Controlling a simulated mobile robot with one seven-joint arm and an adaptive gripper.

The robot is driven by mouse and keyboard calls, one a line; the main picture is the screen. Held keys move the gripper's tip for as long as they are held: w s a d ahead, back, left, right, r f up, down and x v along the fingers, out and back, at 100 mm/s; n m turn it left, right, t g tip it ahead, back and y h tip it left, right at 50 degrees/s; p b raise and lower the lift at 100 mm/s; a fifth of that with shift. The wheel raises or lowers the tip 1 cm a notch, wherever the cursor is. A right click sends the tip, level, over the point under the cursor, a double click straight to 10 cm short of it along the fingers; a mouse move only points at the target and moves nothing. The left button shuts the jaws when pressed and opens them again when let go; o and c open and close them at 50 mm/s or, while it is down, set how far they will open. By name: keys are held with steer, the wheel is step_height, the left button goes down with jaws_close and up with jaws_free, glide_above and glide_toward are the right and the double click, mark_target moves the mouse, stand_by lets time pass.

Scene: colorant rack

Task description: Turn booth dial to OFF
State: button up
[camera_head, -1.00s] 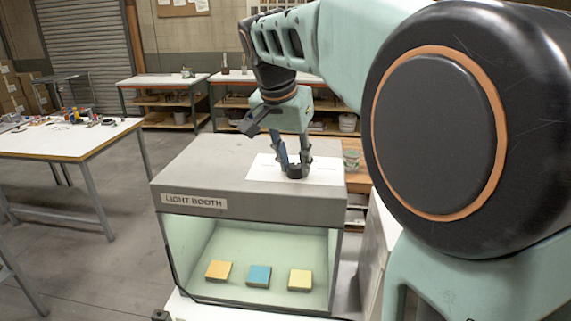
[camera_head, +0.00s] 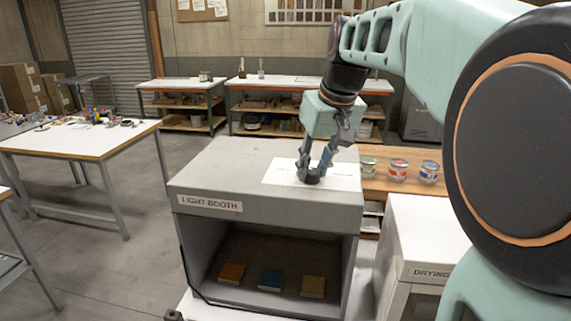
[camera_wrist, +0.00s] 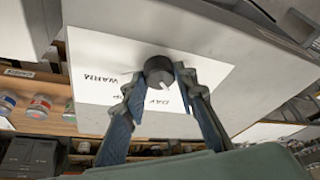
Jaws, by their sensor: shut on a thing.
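The dial (camera_head: 312,178) is a small black round knob on a white label card (camera_head: 345,178) on top of the grey light booth (camera_head: 235,162). My gripper (camera_head: 311,170) reaches down from above and is shut on the dial. In the wrist view the fingers of my gripper (camera_wrist: 158,80) flank the dial (camera_wrist: 156,66). A white pointer mark shows on the knob, towards the gripper side. The card (camera_wrist: 98,80) reads WARM at left and DAY below the knob; other lettering is partly hidden by a finger. The booth's inside is dark, with three colour samples (camera_head: 270,280) on its floor.
A white drying cabinet (camera_head: 425,225) stands right of the booth. Several paint cans (camera_head: 398,170) stand on a wooden bench behind it. A cluttered table (camera_head: 85,140) is at left, with open floor between it and the booth.

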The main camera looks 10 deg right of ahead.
steer(key=shift+n+y, duration=0.4)
steer(key=shift+n, duration=0.7)
steer(key=o, duration=1.2)
steer(key=shift+c, duration=0.2)
steer(key=v, duration=1.2)
steer(key=shift+w, duration=0.25)
steer(key=shift+d+r, duration=0.1)
steer(key=shift+d, duration=0.05)
